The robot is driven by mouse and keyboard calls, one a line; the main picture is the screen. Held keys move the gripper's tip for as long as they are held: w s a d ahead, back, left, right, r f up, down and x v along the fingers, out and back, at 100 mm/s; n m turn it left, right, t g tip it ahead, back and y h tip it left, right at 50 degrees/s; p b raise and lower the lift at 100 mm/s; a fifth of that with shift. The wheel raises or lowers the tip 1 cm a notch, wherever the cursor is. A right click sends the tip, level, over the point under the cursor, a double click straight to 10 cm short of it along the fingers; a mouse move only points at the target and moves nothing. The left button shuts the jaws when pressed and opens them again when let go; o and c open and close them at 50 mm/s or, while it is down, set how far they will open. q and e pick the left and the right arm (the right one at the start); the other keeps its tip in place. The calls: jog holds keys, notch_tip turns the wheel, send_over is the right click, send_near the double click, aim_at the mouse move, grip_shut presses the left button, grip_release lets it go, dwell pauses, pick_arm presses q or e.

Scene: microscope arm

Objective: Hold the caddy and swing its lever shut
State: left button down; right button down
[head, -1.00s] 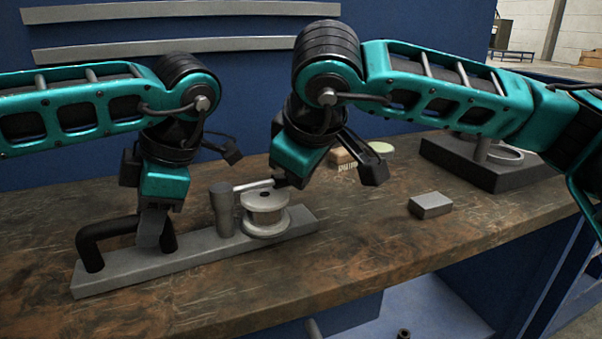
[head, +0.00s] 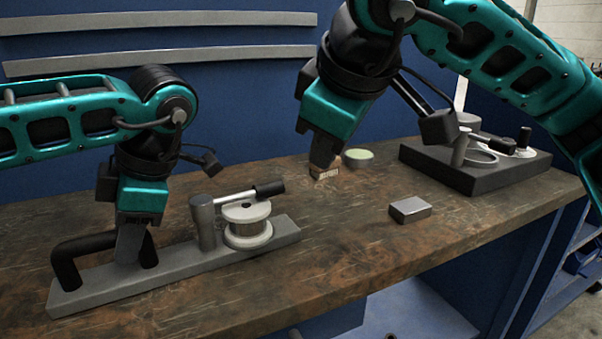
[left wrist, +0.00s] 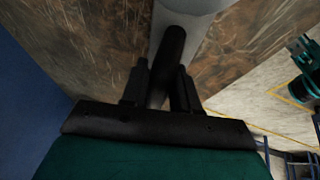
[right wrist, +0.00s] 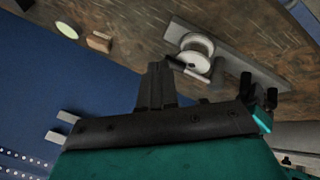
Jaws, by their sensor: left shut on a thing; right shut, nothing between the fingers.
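The caddy is a long grey base bar (head: 180,262) on the table, with a black handle (head: 85,252) at its left end. A grey post (head: 203,222) and a pale spool (head: 248,228) stand toward its right end. The lever (head: 232,197), with a black grip (head: 269,189), reaches from the post across the spool's top. My left gripper (head: 130,258) is shut on the black handle, which crosses between its fingers in the left wrist view (left wrist: 165,75). My right gripper (head: 322,165) is shut and empty, up and to the right of the lever, apart from it.
A brush-like block (head: 324,173) and a pale green disc (head: 358,157) lie behind. A small grey block (head: 410,209) sits to the right. A dark fixture (head: 475,165) stands at the table's far right. The table is clear between the caddy and the grey block.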

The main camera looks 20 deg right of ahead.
pick_arm(q)
jog(key=shift+a, duration=0.1)
pick_arm(e)
jog(key=shift+s+d+r, duration=0.25)
jog(key=shift+r, duration=0.25)
jog(key=shift+s+d+r, duration=0.2)
jog(key=shift+r, duration=0.25)
pick_arm(q)
jog(key=c, duration=0.8)
grip_release()
